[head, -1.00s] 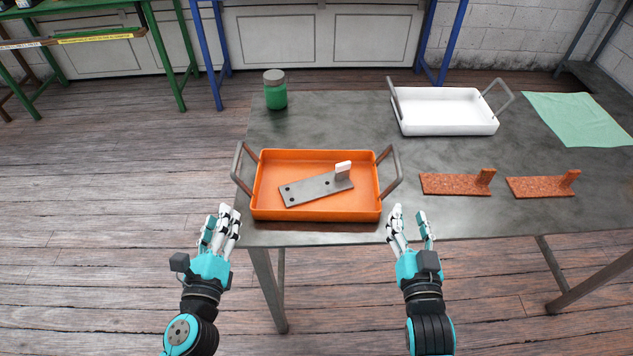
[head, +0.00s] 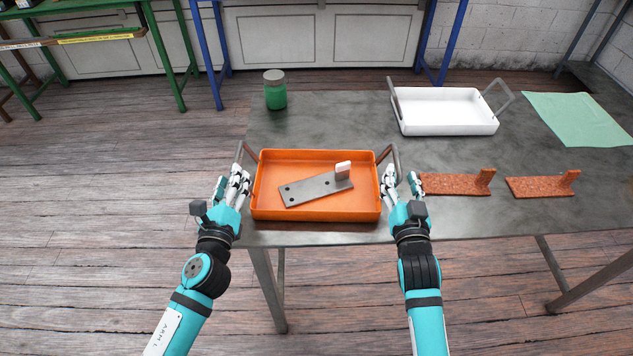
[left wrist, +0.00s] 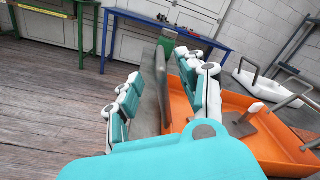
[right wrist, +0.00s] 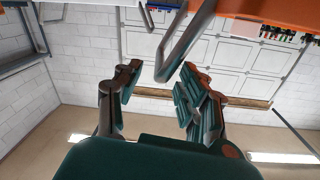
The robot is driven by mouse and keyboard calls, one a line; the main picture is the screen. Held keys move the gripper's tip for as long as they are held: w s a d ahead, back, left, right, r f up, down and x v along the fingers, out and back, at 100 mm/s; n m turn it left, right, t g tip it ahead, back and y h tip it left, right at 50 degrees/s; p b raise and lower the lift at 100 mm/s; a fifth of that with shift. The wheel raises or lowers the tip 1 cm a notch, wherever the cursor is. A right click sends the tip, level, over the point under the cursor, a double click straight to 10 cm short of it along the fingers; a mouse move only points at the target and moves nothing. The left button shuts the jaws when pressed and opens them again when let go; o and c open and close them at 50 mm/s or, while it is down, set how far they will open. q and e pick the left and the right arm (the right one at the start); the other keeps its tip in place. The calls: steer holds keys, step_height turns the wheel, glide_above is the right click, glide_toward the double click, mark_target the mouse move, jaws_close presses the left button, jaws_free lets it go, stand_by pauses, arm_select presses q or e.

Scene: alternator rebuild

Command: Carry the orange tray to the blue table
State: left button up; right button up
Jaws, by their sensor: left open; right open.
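The orange tray (head: 300,212) sits on the grey table, with a raised grey handle at each end. A grey metal bracket (head: 315,188) with a white-topped post lies in it. My left gripper (head: 233,186) is open at the left handle; in the left wrist view that handle (left wrist: 162,82) stands between its spread fingers. My right gripper (head: 402,184) is open at the right handle; in the right wrist view the handle (right wrist: 184,45) shows between its fingers. The blue table shows its legs (head: 208,55) beyond the grey table, and its top (left wrist: 190,36) in the left wrist view.
The grey table (head: 330,125) also holds a green jar (head: 275,92), a white tray (head: 447,112), two rust-brown brackets (head: 455,183) (head: 541,186) and a green cloth (head: 578,118). A green table frame (head: 165,55) stands at the back left. The wooden floor at left is clear.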

mark_target(241, 144)
arm_select(q)
steer(key=w, duration=0.7)
steer(key=shift+d, duration=0.15)
arm_select(e)
steer(key=w, duration=0.7)
steer(key=shift+d, duration=0.15)
arm_select(q)
jaws_close()
arm_select(e)
jaws_close()
